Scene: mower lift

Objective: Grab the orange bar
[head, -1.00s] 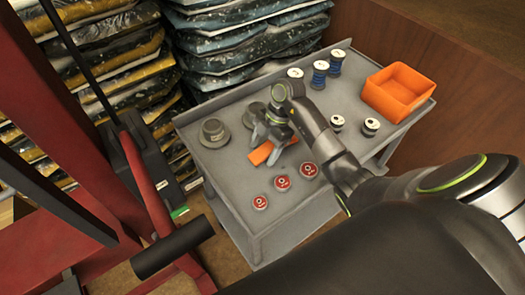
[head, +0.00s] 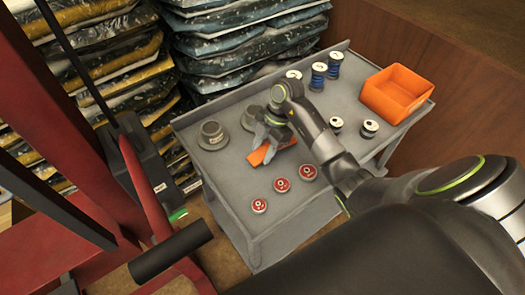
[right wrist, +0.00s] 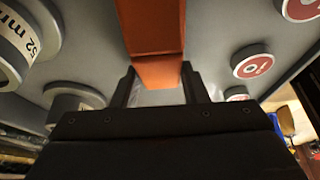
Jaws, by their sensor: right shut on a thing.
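The orange bar (head: 258,155) lies at my right gripper (head: 266,146) over the grey table, in the middle of the head view. In the right wrist view the orange bar (right wrist: 155,30) runs up from between the two dark fingers of the right gripper (right wrist: 158,88). The fingers are shut on it, one on each side. Whether the bar touches the table or is just above it, I cannot tell. My left gripper is not in view.
The grey table (head: 235,185) carries several red-topped discs (head: 282,185), grey weights (head: 213,135), blue spools (head: 318,75) and an orange bin (head: 397,92). A red machine frame (head: 75,170) stands at left, stacked bags (head: 235,45) behind.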

